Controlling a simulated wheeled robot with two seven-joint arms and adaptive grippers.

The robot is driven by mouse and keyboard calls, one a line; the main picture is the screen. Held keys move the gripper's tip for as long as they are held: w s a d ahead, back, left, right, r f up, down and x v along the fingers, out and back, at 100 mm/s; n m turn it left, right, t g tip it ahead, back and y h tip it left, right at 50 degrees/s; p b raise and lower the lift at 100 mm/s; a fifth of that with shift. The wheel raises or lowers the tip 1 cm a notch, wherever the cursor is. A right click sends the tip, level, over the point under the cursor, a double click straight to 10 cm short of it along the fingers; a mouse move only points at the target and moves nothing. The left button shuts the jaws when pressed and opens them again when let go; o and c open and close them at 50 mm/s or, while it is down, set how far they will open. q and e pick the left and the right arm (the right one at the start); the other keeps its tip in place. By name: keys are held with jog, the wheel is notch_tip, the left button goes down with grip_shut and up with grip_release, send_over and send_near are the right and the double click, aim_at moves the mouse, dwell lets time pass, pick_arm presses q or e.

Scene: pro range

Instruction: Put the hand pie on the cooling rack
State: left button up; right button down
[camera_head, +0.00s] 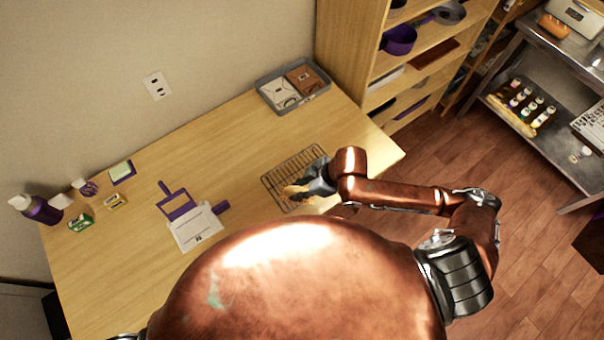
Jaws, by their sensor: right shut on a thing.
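The hand pie (292,191) is a small golden piece, seen over the left part of the cooling rack. The cooling rack (303,159) is a dark wire grid lying on the wooden table, its right part partly hidden by my right arm. My right gripper (301,189) is shut on the hand pie, low over the rack. I cannot tell whether the pie touches the wires. My left gripper is not in view.
A grey tray (309,99) with packets stands at the table's back edge. A purple-framed item (177,203) and a white card (196,229) lie left of the rack. Bottles (42,210) and small boxes stand at the far left. The bare table (235,150) is clear between them.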

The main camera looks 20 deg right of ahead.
jog(key=w+d+f, duration=0.1)
jog(key=w+f, duration=0.2)
jog(key=w+d+f, duration=0.2)
jog(key=w+f, duration=0.1)
jog(key=w, duration=0.1)
jog(key=w+d+f, duration=0.1)
jog(key=w+f, duration=0.1)
jog(key=w, duration=0.2)
jog(key=shift+w+d+f, duration=0.2)
jog(key=shift+f, duration=0.2)
jog(key=shift+w+f, duration=0.15)
jog(key=shift+f, duration=0.05)
jog(key=shift+d+f, duration=0.1)
jog(key=shift+f, duration=1.5)
jog(key=shift+f+b, duration=0.1)
jog(key=shift+b, duration=0.2)
jog(key=c, duration=1.7)
grip_release()
jog(key=shift+o, duration=0.2)
jog(key=p+v, duration=0.1)
jog(key=v, duration=1.1)
